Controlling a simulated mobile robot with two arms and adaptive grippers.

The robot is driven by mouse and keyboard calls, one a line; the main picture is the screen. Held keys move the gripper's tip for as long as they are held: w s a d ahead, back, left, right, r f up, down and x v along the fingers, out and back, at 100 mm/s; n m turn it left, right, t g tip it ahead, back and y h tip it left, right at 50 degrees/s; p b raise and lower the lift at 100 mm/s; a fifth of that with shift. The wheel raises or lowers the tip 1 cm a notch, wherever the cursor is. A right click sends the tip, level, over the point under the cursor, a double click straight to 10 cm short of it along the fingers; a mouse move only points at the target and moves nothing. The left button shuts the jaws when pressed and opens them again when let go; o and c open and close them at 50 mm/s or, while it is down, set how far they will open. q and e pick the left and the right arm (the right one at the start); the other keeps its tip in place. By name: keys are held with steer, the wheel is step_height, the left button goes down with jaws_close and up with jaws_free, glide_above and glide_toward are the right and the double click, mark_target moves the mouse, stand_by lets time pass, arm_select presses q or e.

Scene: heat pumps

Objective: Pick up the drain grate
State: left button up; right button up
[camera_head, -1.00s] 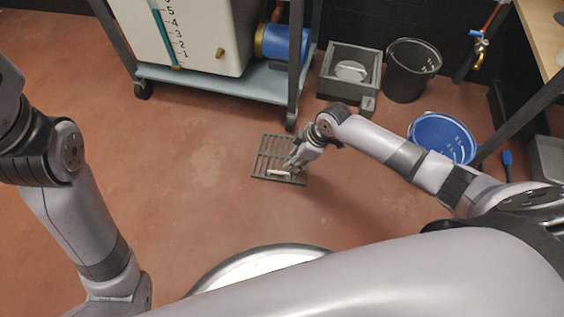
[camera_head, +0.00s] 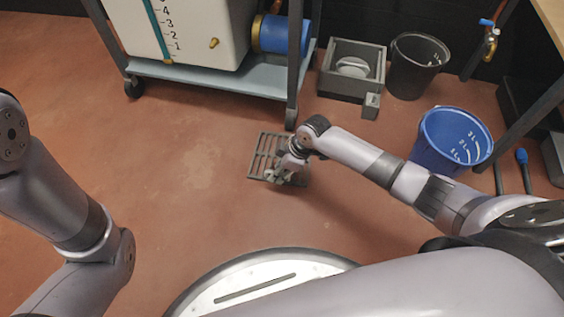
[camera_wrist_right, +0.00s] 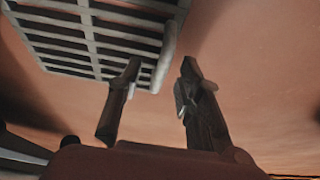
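The drain grate (camera_head: 264,148) is a dark grey slotted panel lying on the reddish floor in the middle of the head view.
A wheeled cart (camera_head: 215,82) with a white tank stands behind the grate. A grey box (camera_head: 340,85), black bucket (camera_head: 416,68) and blue bucket (camera_head: 440,150) stand to the right. A table leg (camera_head: 528,125) is farther right. The floor left of the grate is clear.

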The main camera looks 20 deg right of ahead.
steer(key=shift+b+x, duration=0.35)
steer(key=shift+x, duration=0.65)
steer(key=shift+r, duration=0.1)
steer(key=shift+c, duration=0.4)
jaws_close()
